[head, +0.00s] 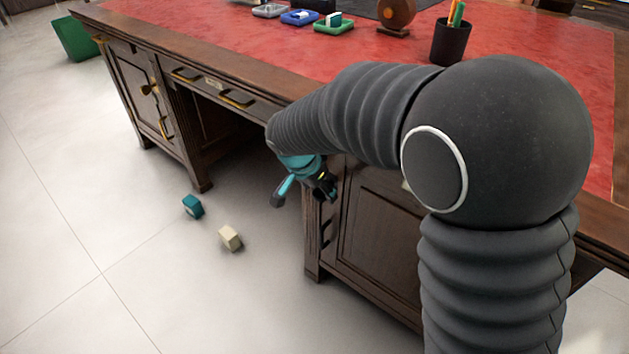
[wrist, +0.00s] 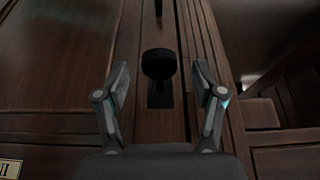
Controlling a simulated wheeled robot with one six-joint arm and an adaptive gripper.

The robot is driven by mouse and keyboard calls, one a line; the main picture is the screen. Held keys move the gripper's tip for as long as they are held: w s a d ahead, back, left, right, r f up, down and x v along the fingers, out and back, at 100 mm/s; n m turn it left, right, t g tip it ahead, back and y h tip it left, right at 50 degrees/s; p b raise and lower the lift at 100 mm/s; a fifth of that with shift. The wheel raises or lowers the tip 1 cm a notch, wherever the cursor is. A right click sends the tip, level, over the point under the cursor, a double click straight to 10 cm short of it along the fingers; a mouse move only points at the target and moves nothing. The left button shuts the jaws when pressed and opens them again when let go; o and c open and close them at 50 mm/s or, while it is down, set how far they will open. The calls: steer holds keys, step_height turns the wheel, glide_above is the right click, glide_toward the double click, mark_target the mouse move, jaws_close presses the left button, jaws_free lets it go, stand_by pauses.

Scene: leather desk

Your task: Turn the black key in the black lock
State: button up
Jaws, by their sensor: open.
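The black key (wrist: 158,64) shows in the wrist view as a dark rounded head in front of the wooden desk front. The black lock (wrist: 160,97) is a dark plate just below and behind the key head; the key's shaft is hidden. My gripper (wrist: 161,80) is open, with one finger on each side of the key head and a gap on both sides. In the head view my gripper (head: 306,190) is at the desk front beside the right cabinet; the key and lock there are hidden by my arm and gripper.
The desk (head: 240,40) has a red leather top with small trays (head: 300,17) and a pen cup (head: 450,42). A teal cube (head: 193,206) and a cream cube (head: 230,238) lie on the floor. A green bin (head: 76,38) stands far left. A numbered plate (wrist: 10,168) is at lower left.

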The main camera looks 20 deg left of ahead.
steer(key=shift+w+d+f, duration=0.1)
steer(key=shift+f, duration=0.2)
steer(key=c, duration=1.2)
steer(key=o, duration=0.3)
steer(key=shift+c, duration=1.3)
steer(key=shift+d+f+m+t+y+b, duration=0.15)
steer(key=shift+m+t+y+b, duration=0.25)
steer(key=shift+y+b, duration=1.7)
steer(key=shift+d+r+m+t+y+b, duration=0.15)
steer(key=shift+t+b, duration=0.45)
steer(key=shift+b, duration=3.4)
steer(key=shift+y+b, duration=0.35)
steer(key=shift+b, duration=0.2)
